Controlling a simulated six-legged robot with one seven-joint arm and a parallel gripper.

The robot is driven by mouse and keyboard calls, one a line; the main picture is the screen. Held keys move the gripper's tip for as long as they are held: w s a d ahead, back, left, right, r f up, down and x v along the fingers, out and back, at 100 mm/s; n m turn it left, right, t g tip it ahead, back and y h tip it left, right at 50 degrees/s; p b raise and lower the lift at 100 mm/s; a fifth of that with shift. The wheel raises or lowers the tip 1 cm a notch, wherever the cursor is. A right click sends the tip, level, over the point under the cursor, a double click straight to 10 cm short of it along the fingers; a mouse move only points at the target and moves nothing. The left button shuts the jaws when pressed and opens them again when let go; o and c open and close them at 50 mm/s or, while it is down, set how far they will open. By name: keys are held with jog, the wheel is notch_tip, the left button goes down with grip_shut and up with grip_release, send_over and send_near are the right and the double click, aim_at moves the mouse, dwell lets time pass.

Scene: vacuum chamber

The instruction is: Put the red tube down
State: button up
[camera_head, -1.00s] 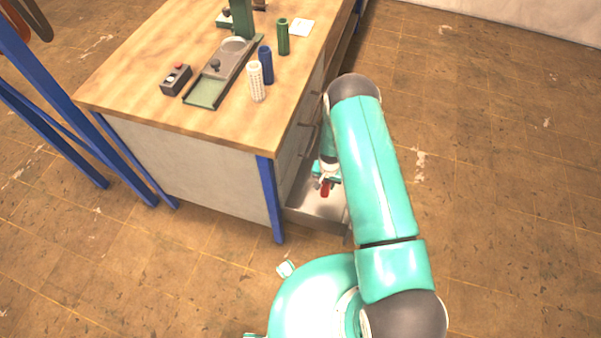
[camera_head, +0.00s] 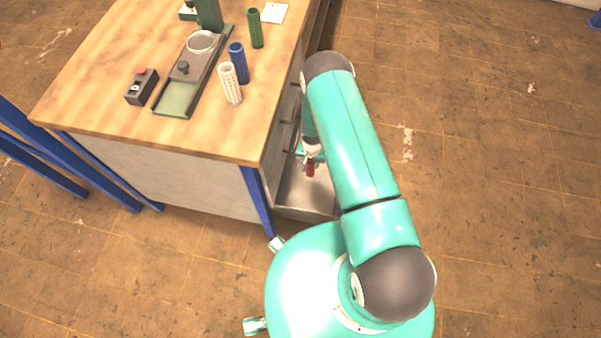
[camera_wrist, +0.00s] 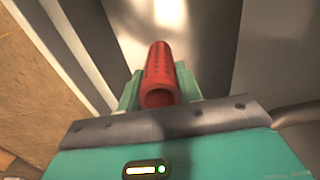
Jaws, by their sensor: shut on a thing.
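The red tube (camera_wrist: 160,75) is held between the two fingers of my gripper (camera_wrist: 160,92) in the wrist view. Its open end faces the camera and its wall has small dark holes. In the head view the red tube (camera_head: 310,169) hangs below my gripper (camera_head: 311,158), over the open metal drawer (camera_head: 300,195) at the side of the workbench. My gripper is shut on the tube. I cannot tell whether the tube's lower end touches the drawer floor.
On the workbench (camera_head: 110,95) stand a white tube (camera_head: 231,86), a blue tube (camera_head: 239,64) and a green tube (camera_head: 256,29). A dark control box (camera_head: 142,87) and a sliding fixture (camera_head: 182,92) are beside them. The floor right of my arm is clear.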

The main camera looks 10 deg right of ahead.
notch_tip(320, 180, down, 15)
jog(key=shift+s+f, duration=0.1)
jog(key=shift+s, duration=0.05)
dwell(0.4)
jog(key=shift+f, duration=0.15)
jog(key=o, duration=1)
notch_tip(320, 180, up, 12)
jog(key=shift+r, duration=0.2)
